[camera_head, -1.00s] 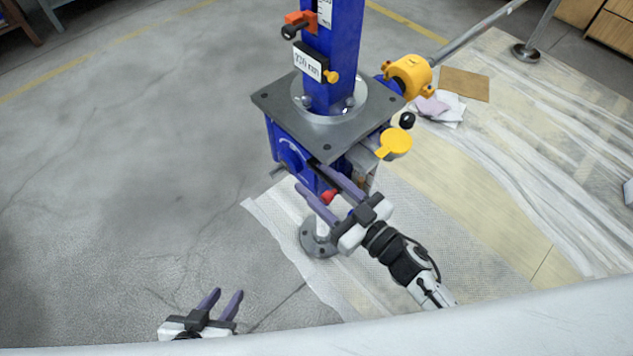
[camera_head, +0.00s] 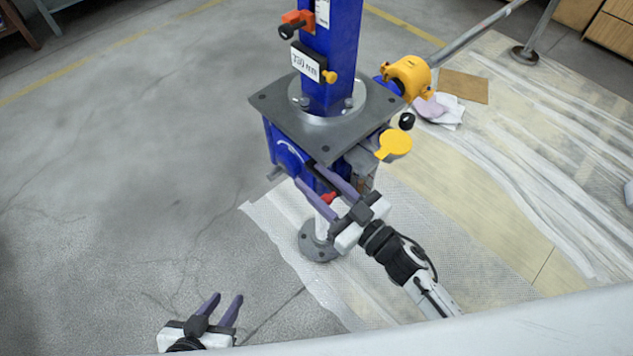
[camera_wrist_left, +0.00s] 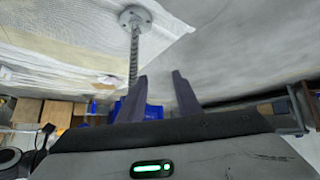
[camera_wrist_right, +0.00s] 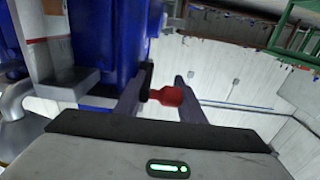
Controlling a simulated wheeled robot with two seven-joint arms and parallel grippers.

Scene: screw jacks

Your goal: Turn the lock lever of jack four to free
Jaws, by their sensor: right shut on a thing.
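The blue screw jack (camera_head: 330,60) stands upright with a square grey plate (camera_head: 280,115) around it. I cannot read a jack number on it. A red-tipped lever (camera_head: 328,197) shows low on its front and also in the right wrist view (camera_wrist_right: 168,96). My right gripper (camera_head: 310,176) is at the jack's lower body, its fingers on either side of the red tip and shut on it. The lever's root is mostly hidden. My left gripper (camera_head: 227,297) is open and empty above the floor at lower left, away from the jack.
An orange clamp (camera_head: 298,20) and a white mm label (camera_head: 306,63) are on the column. A yellow disc (camera_head: 394,145) and a yellow fitting (camera_head: 408,76) sit at its right. Plastic sheeting (camera_head: 510,160) covers the floor at right; the floor at left is clear.

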